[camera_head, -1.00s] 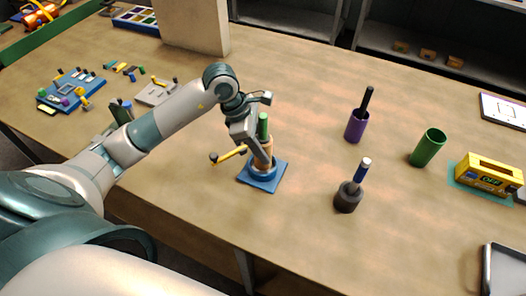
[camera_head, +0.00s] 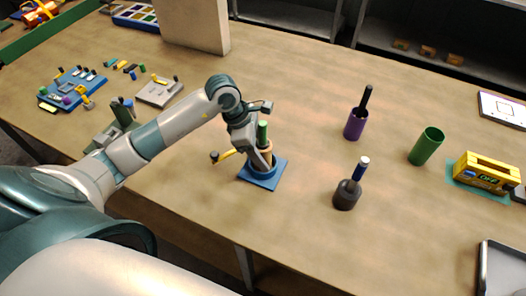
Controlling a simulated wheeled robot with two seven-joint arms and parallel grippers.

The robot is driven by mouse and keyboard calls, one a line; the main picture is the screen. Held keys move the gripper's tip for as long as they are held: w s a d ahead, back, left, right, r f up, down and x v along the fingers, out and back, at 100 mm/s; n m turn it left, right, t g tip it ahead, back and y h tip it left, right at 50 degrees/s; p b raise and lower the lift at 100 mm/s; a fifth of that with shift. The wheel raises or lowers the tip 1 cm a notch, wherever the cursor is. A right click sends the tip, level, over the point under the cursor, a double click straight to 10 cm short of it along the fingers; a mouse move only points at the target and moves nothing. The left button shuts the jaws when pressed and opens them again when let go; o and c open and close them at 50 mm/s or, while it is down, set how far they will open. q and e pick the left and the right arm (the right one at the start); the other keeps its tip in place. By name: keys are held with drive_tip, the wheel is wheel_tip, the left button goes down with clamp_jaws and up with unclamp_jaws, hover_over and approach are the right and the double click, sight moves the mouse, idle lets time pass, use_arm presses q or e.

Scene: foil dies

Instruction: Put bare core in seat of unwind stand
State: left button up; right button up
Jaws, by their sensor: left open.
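The unwind stand is a blue square base (camera_head: 262,181) with a round blue seat and a yellow arm (camera_head: 229,155) ending in a dark knob. A tan core (camera_head: 267,158) stands upright at the seat, and a green post (camera_head: 263,131) rises above it. I cannot tell whether the core is fully down in the seat. My left gripper (camera_head: 262,158) is open at the core, with its fingers beside it and partly hiding it. My right gripper is not in view.
To the right stand a purple cup (camera_head: 355,126) with a black stick, a dark holder (camera_head: 346,196) with a blue, white-topped stick, a green cup (camera_head: 426,146) and a yellow box (camera_head: 486,171). A pale block (camera_head: 196,25) stands at the back. The table between is clear.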

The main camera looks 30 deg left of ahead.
use_arm(q)
drive_tip(key=shift+r, duration=0.15)
drive_tip(key=shift+a+r, duration=0.15)
drive_tip(key=shift+r, duration=0.15)
drive_tip(key=b+v, duration=0.4)
drive_tip(key=v, duration=0.7)
drive_tip(key=shift+r, duration=0.25)
